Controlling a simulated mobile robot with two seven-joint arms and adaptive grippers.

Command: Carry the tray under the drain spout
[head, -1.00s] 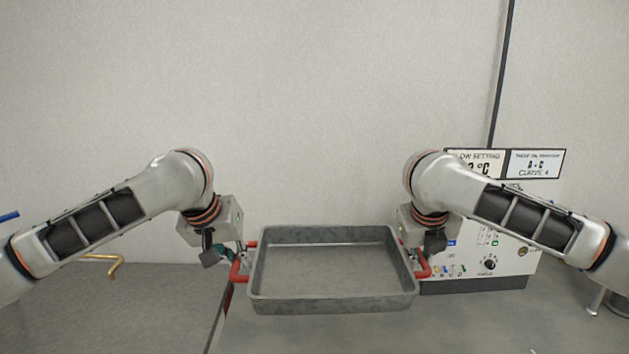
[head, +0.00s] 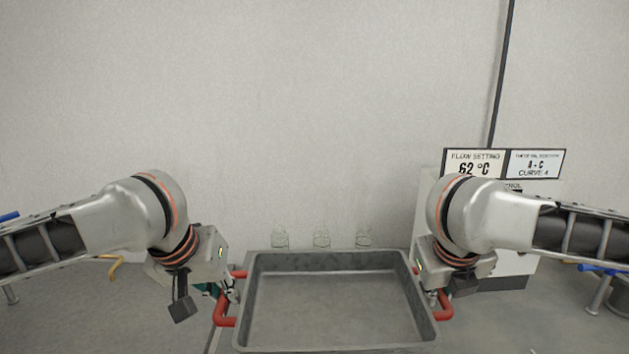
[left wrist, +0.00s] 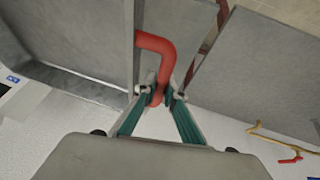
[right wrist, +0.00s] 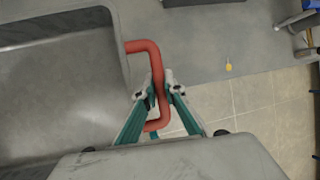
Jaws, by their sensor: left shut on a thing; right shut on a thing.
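The grey metal tray (head: 335,346) is level and looks empty, held in front of me between both arms. It has a red handle on each short side. My left gripper (head: 231,292) is shut on the left red handle (head: 224,318); the left wrist view shows its fingers (left wrist: 159,92) around the red bar. My right gripper (head: 434,298) is shut on the right red handle (head: 445,310); the right wrist view shows its fingers (right wrist: 158,90) on that bar. I cannot make out a drain spout for certain.
A control box (head: 512,262) with signs stands at right, partly behind my right arm. A brass-coloured bent pipe (head: 115,267) shows at left, also in the left wrist view (left wrist: 283,137).

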